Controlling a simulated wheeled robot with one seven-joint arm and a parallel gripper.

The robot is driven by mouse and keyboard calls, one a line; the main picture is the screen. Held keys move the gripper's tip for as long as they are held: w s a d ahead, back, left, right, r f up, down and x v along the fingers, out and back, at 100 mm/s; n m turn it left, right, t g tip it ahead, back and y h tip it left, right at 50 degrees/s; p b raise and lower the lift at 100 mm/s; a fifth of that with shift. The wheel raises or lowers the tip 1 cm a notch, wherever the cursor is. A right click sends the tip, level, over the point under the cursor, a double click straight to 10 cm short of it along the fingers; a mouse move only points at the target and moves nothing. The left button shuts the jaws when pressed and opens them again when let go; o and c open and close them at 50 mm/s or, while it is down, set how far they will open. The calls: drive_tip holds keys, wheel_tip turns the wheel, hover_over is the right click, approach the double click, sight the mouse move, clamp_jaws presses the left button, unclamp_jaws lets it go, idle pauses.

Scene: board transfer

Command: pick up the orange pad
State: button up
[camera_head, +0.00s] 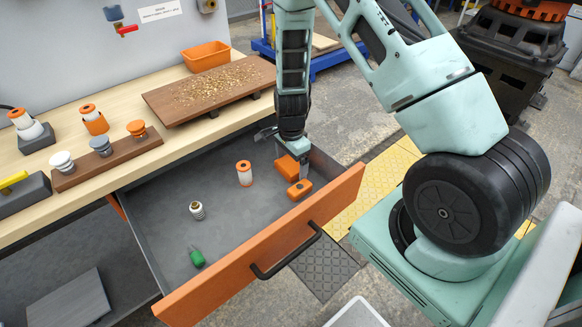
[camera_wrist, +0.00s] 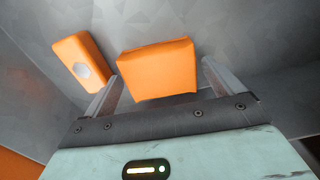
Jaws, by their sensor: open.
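The orange pad (camera_head: 286,172) is a plain block in the open grey drawer, near its right end. In the wrist view the pad (camera_wrist: 157,68) sits just ahead of and partly between my two fingertips. My gripper (camera_wrist: 162,80) is open, with a finger on either side of the pad's near end. In the head view my gripper (camera_head: 290,150) points down into the drawer over the pad and hides part of it. I cannot tell whether a finger touches the pad.
A second orange piece with a grey round spot (camera_head: 300,190) lies close beside the pad; it also shows in the wrist view (camera_wrist: 82,60). The drawer (camera_head: 225,225) also holds an orange-white cylinder (camera_head: 244,173), a small ribbed part (camera_head: 197,210) and a green item (camera_head: 196,257). The drawer's orange front (camera_head: 265,250) stands close.

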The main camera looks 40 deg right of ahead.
sight(291, 164)
drive_tip(key=shift+f, duration=0.1)
drive_tip(key=shift+c, duration=0.3)
drive_tip(key=c, duration=0.7)
wheel_tip(291, 164, up, 10)
drive_tip(key=shift+r, duration=0.1)
